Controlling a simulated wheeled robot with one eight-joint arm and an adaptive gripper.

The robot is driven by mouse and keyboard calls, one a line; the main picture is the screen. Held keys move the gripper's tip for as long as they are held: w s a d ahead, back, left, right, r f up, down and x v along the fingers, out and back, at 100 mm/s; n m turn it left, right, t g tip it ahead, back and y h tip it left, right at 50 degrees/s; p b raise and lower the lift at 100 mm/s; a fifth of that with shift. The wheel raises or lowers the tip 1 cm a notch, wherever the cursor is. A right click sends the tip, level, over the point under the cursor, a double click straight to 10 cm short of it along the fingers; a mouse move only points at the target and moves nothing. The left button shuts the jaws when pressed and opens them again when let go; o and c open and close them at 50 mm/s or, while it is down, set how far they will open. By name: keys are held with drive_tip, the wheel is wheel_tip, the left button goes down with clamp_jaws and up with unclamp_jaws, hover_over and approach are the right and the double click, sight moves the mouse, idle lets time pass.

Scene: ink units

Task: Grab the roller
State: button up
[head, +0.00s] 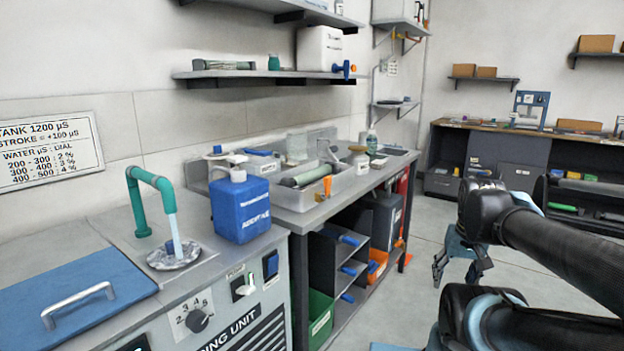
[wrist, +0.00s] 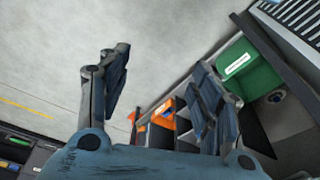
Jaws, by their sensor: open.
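A grey-green roller (head: 306,176) with dark ends lies tilted across the grey sink tray (head: 335,188) on the bench, in the head view. A similar roller (head: 222,65) lies on the upper wall shelf. I cannot tell which one the task names. My gripper (head: 458,268) hangs at the right of the head view, over the floor and well apart from both rollers. In the wrist view my gripper (wrist: 160,60) has its two fingers spread with nothing between them. No roller shows clearly in the wrist view.
A blue canister (head: 240,210) stands left of the tray. Under the bench are a rack (head: 328,258) with several blue handles, an orange bin (head: 377,265) and a green bin (head: 320,318). A tap (head: 150,185) runs at the left. Floor right of the bench is clear.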

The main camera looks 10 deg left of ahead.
drive_tip(key=w+a+r+m+y, duration=0.1)
drive_tip(key=w+a+r+y, duration=0.1)
drive_tip(key=w+a+r, duration=0.7)
wheel_tip(320, 180, up, 19)
drive_tip(key=m+y, duration=0.3)
drive_tip(key=y, duration=0.1)
hover_over(315, 172)
drive_tip(key=s+d, duration=0.3)
drive_tip(key=d, duration=0.4)
drive_tip(key=x, duration=1)
drive_tip(key=shift+w+a+f, duration=0.1)
drive_tip(key=shift+w+f, duration=0.05)
drive_tip(key=shift+f, duration=0.2)
drive_tip(key=shift+x, duration=2.7)
drive_tip(key=shift+f, duration=0.15)
drive_tip(key=shift+d, duration=0.25)
drive_tip(key=c, duration=1.4)
